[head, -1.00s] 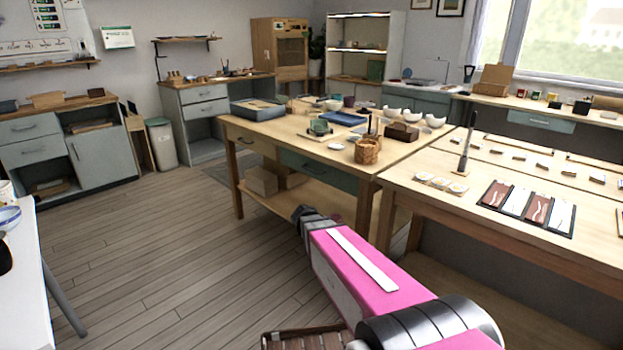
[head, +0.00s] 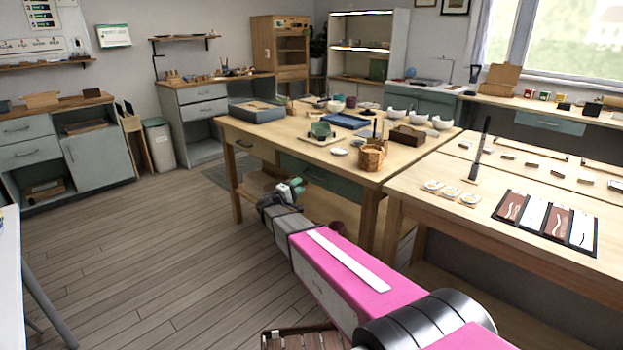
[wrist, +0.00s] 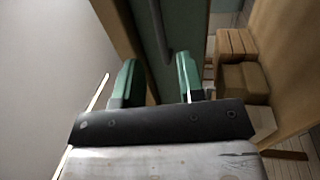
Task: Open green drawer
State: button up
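The green drawer (head: 338,181) is set under the top of the middle worktable and looks shut. Its front (wrist: 168,72) fills the middle of the wrist view, with a dark bar handle (wrist: 158,30) running along it. My gripper (head: 291,188) is in front of the table, near the drawer's left part. In the wrist view my gripper (wrist: 156,82) has its two green fingers spread apart with nothing between them. The handle lies ahead of the gap, apart from the fingertips. My arm and gripper cover part of the drawer's lower left area in the head view.
The middle worktable (head: 232,128) carries bowls, a basket (head: 371,157) and a blue-grey tray. Cardboard boxes (wrist: 243,82) sit on its lower shelf, beside the drawer in the wrist view. A second table (head: 430,215) stands close on the right. The floor (head: 130,240) at left is clear.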

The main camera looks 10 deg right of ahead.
aim_at(312, 177)
jog(key=x, duration=0.8)
grip_shut()
